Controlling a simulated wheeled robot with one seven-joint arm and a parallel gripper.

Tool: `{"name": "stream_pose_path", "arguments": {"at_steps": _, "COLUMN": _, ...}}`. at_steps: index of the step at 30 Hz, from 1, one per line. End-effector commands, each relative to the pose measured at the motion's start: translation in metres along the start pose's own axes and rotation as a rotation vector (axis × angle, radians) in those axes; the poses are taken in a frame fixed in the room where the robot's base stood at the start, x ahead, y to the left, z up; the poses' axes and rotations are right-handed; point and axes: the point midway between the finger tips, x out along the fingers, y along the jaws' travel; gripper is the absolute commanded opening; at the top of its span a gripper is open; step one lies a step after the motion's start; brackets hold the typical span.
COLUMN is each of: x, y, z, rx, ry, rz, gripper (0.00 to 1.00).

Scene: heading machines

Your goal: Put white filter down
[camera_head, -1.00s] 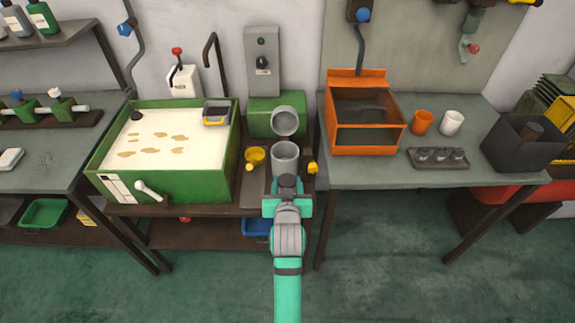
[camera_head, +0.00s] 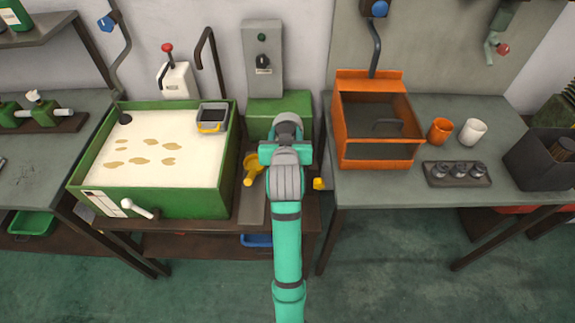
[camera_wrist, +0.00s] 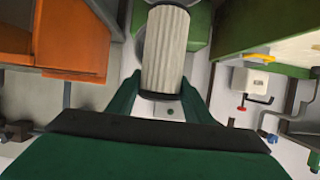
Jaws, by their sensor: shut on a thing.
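The white filter (camera_wrist: 166,48) is a ribbed, pale cylinder, seen in the wrist view between the two green fingers of my gripper (camera_wrist: 162,82). My gripper is shut on it. In the head view my gripper (camera_head: 287,135) is over the middle bench, in front of the green machine (camera_head: 290,107). There my arm hides the filter. From these views I cannot tell whether the filter's far end touches anything.
A green basin (camera_head: 85,188) of pale liquid stands left. An orange open box (camera_head: 378,80) stands right on the grey table (camera_head: 400,190), with an orange cup (camera_head: 440,131), a white cup (camera_head: 472,132) and a small tray (camera_head: 440,180). A yellow funnel-like part (camera_head: 252,168) lies left of my arm.

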Motion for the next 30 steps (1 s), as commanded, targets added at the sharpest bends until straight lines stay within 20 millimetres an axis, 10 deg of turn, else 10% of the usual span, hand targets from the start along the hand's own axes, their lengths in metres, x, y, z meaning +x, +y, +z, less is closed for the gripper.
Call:
{"name": "stream_pose_path", "arguments": {"at_steps": 19, "x": 0.032, "y": 0.005, "z": 0.080, "rx": 0.003, "ry": -0.004, "rz": 0.007, "gripper": 0.22}}
{"name": "stream_pose_path", "arguments": {"at_steps": 30, "x": 0.035, "y": 0.006, "z": 0.087, "rx": 0.003, "ry": -0.001, "rz": 0.007, "gripper": 0.22}}
